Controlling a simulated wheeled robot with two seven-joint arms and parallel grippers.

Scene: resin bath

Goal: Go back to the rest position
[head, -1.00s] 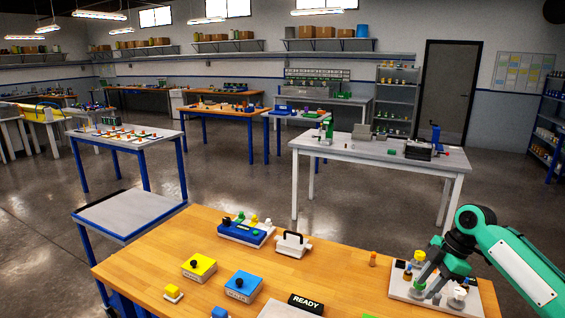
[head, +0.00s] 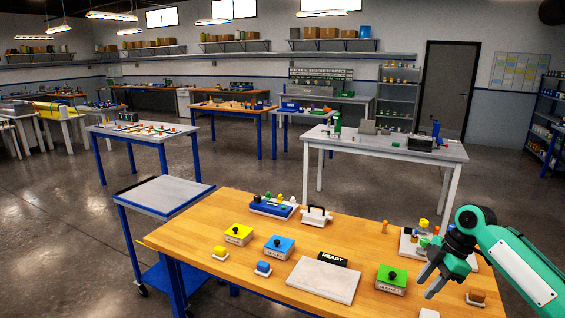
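My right gripper (head: 428,286) comes in from the right on its green arm. It is above the right end of the wooden table (head: 210,268), beside the green box with a black knob (head: 391,279). Its two fingers are apart and I see nothing between them. The white tray with small coloured pieces (head: 408,247) is behind the gripper and partly hidden by it. My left gripper is not in view.
A cart (head: 165,195) stands left.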

